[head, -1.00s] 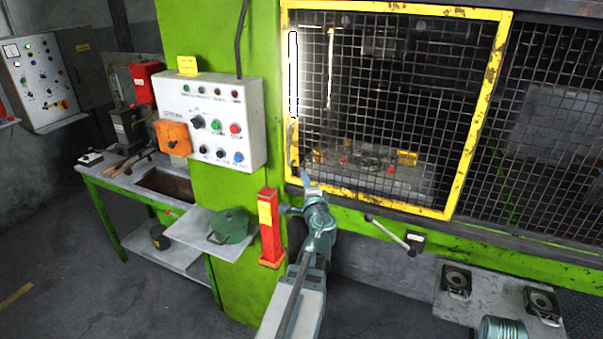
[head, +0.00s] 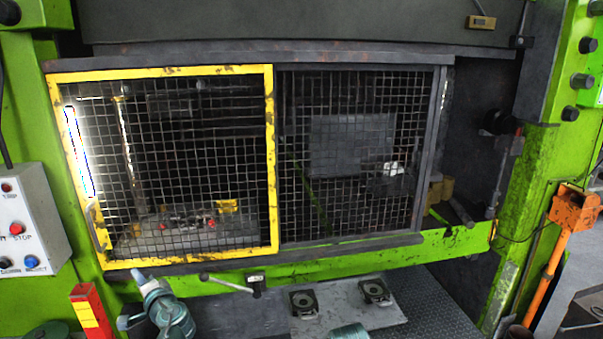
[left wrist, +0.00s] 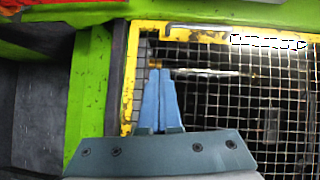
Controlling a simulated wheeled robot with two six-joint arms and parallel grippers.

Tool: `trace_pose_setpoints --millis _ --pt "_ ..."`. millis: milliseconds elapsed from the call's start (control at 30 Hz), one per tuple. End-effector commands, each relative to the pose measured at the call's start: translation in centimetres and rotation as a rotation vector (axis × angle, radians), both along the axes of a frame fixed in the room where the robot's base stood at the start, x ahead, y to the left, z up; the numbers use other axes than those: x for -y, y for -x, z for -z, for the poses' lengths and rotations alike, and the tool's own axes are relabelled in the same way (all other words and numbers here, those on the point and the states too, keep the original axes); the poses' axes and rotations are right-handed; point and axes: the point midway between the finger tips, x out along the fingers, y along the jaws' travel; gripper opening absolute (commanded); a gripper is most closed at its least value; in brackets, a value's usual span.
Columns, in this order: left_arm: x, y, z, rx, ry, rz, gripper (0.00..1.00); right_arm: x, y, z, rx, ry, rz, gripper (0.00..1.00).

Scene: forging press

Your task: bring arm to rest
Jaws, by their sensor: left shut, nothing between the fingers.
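My left gripper (head: 138,277) is in the lower left of the head view, in front of the lower left part of the yellow-framed mesh guard (head: 190,262). In the left wrist view its two blue fingers (left wrist: 160,72) lie together with nothing between them. The guard's yellow frame (left wrist: 131,75) and mesh lie beyond the fingers there. The guard is closed across the left half of the press opening. My right gripper does not show in either view.
A red post (head: 92,312) stands left of my left arm. A lever handle (head: 228,285) sticks out below the guard. A grey plate (head: 335,305) with two black pads is at the lower middle. An orange stand (head: 556,250) is at the right, a control box (head: 28,225) at the left.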

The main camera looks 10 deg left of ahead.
Motion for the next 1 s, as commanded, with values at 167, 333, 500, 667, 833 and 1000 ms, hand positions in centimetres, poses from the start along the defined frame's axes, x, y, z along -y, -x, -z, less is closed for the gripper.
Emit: trace_pose_setpoints --millis 167,333,500,667,833,1000 --pt "9.0 -0.7 7.5 -0.002 0.371 -0.071 0.0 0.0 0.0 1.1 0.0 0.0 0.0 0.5" --pt "19.0 1.0 14.5 -0.142 0.694 -0.133 0.0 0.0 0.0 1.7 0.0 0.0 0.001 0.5" --pt "29.3 4.7 19.6 -0.364 0.937 -0.169 0.0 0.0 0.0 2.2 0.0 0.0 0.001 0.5" --pt "36.9 9.0 21.9 -0.576 1.081 -0.188 0.0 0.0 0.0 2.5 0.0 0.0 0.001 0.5" --pt "41.4 12.3 22.7 -0.728 1.153 -0.196 0.0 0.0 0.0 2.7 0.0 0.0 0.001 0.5" --pt "42.6 13.4 22.8 -0.778 1.172 -0.2 0.0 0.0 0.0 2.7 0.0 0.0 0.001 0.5"
